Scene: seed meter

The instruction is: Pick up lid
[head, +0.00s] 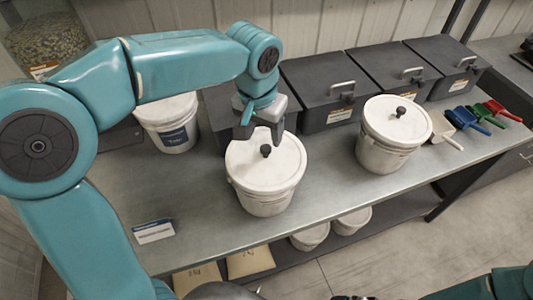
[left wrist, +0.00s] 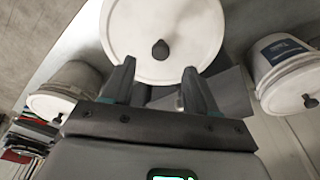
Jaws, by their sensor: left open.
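A white round lid (head: 280,168) with a black knob (head: 266,150) sits on a white bucket (head: 262,204) in the middle of the bench. My left gripper (head: 262,132) is open above the back part of this lid, close to the knob. In the left wrist view the lid (left wrist: 165,25) fills the top middle, and its knob (left wrist: 160,49) shows ahead of and between the open fingers (left wrist: 157,78). Nothing is between the fingers. Whether a finger touches the lid I cannot tell. My right gripper cannot be made out.
A second lidded white bucket (head: 386,150) stands to the right, and another bucket (head: 172,135) behind left. Dark grey bins (head: 318,112) line the back. Coloured scoops (head: 466,119) lie at the right. A small label card (head: 153,231) stands at front left.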

